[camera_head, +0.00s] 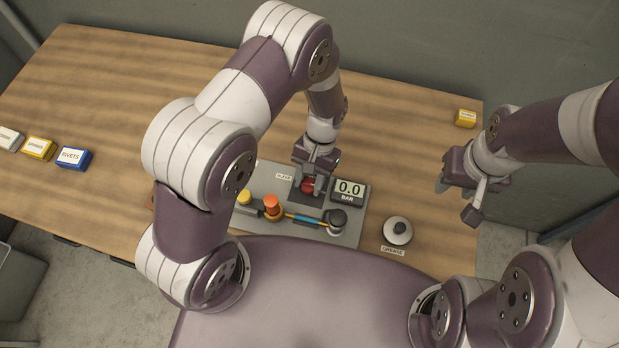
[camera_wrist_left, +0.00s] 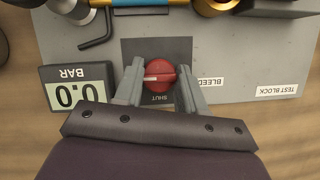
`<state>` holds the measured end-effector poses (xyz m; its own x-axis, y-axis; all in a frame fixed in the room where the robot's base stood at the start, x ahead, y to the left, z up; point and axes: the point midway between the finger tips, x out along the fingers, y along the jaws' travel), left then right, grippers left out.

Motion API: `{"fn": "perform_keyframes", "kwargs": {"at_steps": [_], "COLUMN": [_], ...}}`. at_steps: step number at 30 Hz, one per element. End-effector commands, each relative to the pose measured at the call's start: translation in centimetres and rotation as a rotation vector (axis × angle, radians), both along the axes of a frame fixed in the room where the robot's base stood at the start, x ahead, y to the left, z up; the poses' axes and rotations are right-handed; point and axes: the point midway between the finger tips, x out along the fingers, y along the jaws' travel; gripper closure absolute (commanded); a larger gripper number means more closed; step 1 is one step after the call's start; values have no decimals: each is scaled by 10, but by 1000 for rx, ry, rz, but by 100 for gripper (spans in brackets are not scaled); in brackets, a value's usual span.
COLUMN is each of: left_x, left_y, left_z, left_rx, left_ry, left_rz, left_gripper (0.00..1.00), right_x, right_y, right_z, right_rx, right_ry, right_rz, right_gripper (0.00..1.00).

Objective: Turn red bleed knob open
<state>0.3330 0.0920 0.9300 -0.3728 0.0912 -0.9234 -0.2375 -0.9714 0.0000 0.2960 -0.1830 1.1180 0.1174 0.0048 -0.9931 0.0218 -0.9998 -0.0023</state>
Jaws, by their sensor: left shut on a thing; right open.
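The red bleed knob (camera_head: 308,186) sits on a dark square of the grey test block panel (camera_head: 352,232). In the left wrist view the red knob (camera_wrist_left: 159,73) is between the two fingers of my left gripper (camera_wrist_left: 160,84), which is shut on it. The knob's white line lies roughly crosswise, between the fingers. The word SHUT is readable on the dark plate, and a BLEED label (camera_wrist_left: 210,82) is beside it. In the head view my left gripper (camera_head: 309,180) reaches down onto the knob and partly covers it. My right gripper (camera_head: 455,200) is open and empty above the table's right side.
A gauge display (camera_head: 348,190) reads 0.0 BAR beside the knob. An orange-red knob (camera_head: 271,202), a yellow knob (camera_head: 244,196) and a blue hose piece (camera_head: 303,219) are on the panel. A grease pot (camera_head: 397,231) stands right.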

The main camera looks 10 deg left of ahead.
Motion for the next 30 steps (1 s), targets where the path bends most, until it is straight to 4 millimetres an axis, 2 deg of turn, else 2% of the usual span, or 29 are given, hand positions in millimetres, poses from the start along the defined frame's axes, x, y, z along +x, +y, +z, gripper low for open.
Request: {"fn": "perform_keyframes", "kwargs": {"at_steps": [12, 13, 15, 25, 30], "left_x": [2, 2, 2, 2, 12], "left_y": [0, 0, 0, 0, -3], "left_z": [2, 2, 2, 3, 24], "left_rx": [-2, -2, -2, -1, -2], "left_ry": [-6, -6, -6, -4, -7], "left_rz": [-9, -9, -9, -6, -6], "left_gripper": [91, 54, 35, 35, 35], "right_x": [0, 0, 0, 0, 0], "right_y": [0, 0, 0, 0, 0], "right_z": [1, 1, 1, -1, -9], "right_rx": [0, 0, 0, 0, 0], "right_ry": [0, 0, 0, 0, 0], "right_rz": [0, 0, 0, 0, 0], "right_gripper": [57, 57, 57, 57, 57]}}
